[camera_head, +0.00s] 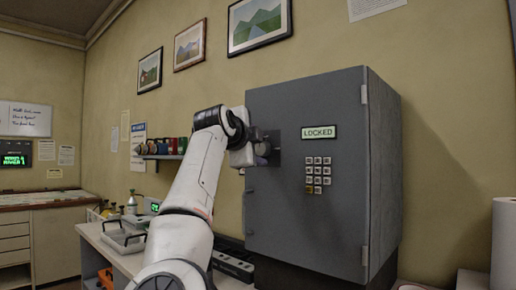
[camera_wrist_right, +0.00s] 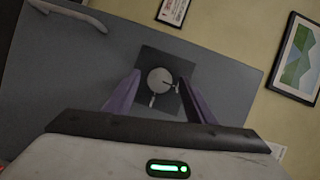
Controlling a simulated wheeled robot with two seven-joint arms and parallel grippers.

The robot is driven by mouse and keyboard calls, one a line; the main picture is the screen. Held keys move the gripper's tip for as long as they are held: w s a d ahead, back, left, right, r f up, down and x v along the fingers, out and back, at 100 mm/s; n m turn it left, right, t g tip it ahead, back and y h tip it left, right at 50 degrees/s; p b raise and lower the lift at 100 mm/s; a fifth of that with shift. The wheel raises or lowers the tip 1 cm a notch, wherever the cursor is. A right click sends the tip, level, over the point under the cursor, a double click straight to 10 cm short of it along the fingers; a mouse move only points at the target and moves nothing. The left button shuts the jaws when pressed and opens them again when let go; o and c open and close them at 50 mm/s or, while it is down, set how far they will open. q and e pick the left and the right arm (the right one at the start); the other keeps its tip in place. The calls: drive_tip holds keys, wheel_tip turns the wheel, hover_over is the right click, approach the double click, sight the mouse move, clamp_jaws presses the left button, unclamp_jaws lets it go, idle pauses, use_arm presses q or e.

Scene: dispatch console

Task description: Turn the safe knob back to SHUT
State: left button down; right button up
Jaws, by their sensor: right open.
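The grey safe (camera_head: 290,215) stands on the counter with its door closed, and a sign (camera_head: 319,132) on it reads LOCKED. The safe knob (camera_wrist_right: 160,80) is a round pale disc on a dark square plate (camera_wrist_right: 160,56) in the right wrist view. A small pale pointer shows at its lower edge; any lettering is too small to read. My right gripper (camera_wrist_right: 160,82) is open, with one purple finger on each side of the knob in the picture. I cannot tell whether they touch it. In the head view my right gripper (camera_head: 262,154) is at the dark plate and hides the knob.
A keypad (camera_head: 318,174) is on the safe door right of the plate. A shelf with coloured mugs (camera_head: 170,146) is left of my arm. A grey tray (camera_head: 122,238) is on the counter, and a white roll (camera_head: 504,245) stands at far right.

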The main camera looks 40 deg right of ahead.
wheel_tip(320, 180, up, 10)
drive_tip(key=shift+w+f+p, duration=0.1)
drive_tip(key=shift+f+p, duration=0.15)
drive_tip(key=shift+p, duration=1)
drive_tip(key=shift+o, duration=0.5)
drive_tip(key=shift+d+r, duration=0.1)
drive_tip(key=shift+r, duration=0.25)
drive_tip(key=o, duration=0.4)
drive_tip(key=shift+s+a+r, duration=0.2)
drive_tip(key=shift+s+r, duration=0.05)
drive_tip(key=shift+r, duration=0.1)
drive_tip(key=shift+s+r, duration=0.1)
drive_tip(key=shift+s, duration=0.15)
drive_tip(key=c, duration=0.5)
drive_tip(key=shift+d+f, duration=0.3)
drive_tip(key=shift+w+f, duration=0.15)
drive_tip(key=shift+w, duration=0.1)
drive_tip(key=shift+w+a, duration=0.1)
drive_tip(key=shift+a, duration=0.05)
use_arm(q)
drive_tip(key=shift+s+a+r, duration=0.15)
drive_tip(key=shift+a+r, duration=0.2)
drive_tip(key=shift+r, duration=0.4)
